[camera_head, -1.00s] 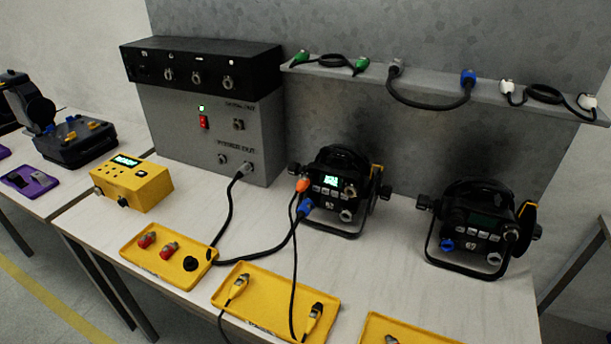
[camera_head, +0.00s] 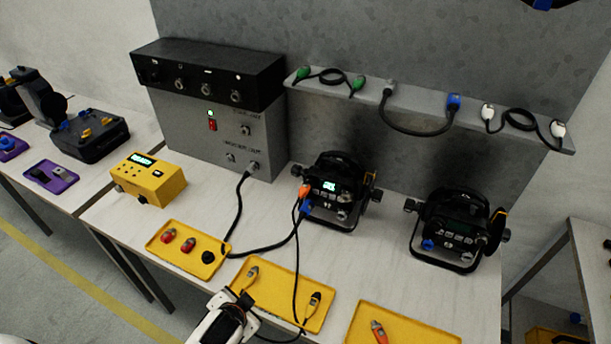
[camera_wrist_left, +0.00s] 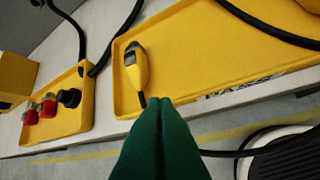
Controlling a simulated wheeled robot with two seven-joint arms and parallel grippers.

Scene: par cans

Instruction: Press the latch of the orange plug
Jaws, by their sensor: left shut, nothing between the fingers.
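The orange plug (camera_head: 305,190) sits at the front left of the left par can (camera_head: 337,188), above a blue plug (camera_head: 306,207). A black cable hangs from it. Its latch is too small to make out. Another orange-bodied connector (camera_head: 379,331) lies in the right yellow tray (camera_head: 421,337). My left arm comes in at the bottom of the head view. My left gripper (camera_wrist_left: 160,102) shows green fingers pressed together, empty, at the front edge of the middle yellow tray (camera_wrist_left: 225,75). It is well below the orange plug, near a yellow connector (camera_wrist_left: 138,68). My right gripper is not seen.
A second par can (camera_head: 455,230) stands to the right. A grey power box (camera_head: 205,135) and a yellow meter (camera_head: 148,180) stand left. A shelf (camera_head: 420,103) with cables runs behind. Black cables cross the table before the left par can.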

